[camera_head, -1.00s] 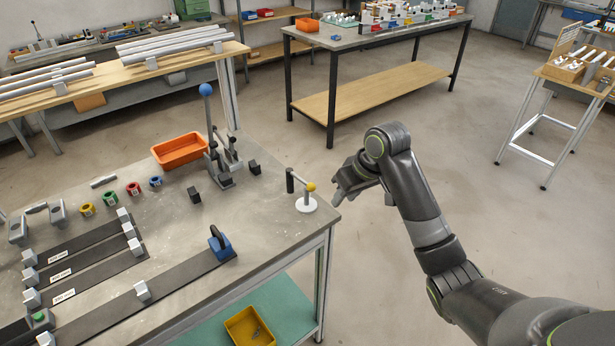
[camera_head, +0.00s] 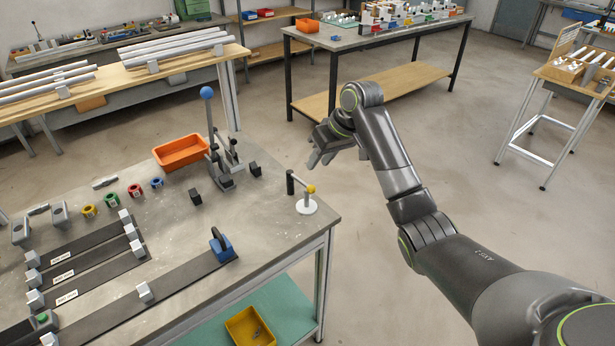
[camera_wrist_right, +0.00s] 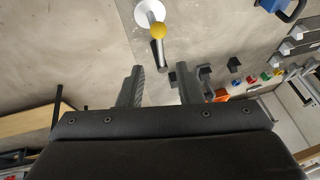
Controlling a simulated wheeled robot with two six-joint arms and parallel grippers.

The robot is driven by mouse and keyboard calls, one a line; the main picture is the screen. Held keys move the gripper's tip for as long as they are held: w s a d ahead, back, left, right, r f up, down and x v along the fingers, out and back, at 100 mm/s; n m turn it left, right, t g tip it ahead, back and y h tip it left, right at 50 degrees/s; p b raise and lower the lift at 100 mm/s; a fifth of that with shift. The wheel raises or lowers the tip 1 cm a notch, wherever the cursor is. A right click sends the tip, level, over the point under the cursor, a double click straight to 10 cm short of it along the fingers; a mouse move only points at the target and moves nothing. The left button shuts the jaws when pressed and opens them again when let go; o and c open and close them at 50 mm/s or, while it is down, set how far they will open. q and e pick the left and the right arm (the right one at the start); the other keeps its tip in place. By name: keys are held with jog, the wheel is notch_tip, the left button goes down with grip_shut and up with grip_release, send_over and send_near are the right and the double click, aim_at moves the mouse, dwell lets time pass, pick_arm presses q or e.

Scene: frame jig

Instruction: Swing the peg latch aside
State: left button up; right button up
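The peg latch (camera_head: 307,205) stands at the right corner of the near bench. My left gripper is not in view.
A toggle clamp with a blue ball (camera_head: 206,92) and an orange bin (camera_head: 181,151) stand left of the latch. A blue block with a dark handle (camera_head: 222,247) sits on a black rail nearer me. The floor right of the bench is clear.

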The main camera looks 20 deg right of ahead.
aim_at(305, 183)
jog(key=p+x, duration=0.1)
jog(key=x, duration=0.7)
jog(key=shift+w+a+f, duration=0.15)
jog(key=shift+f, duration=0.2)
grip_shut()
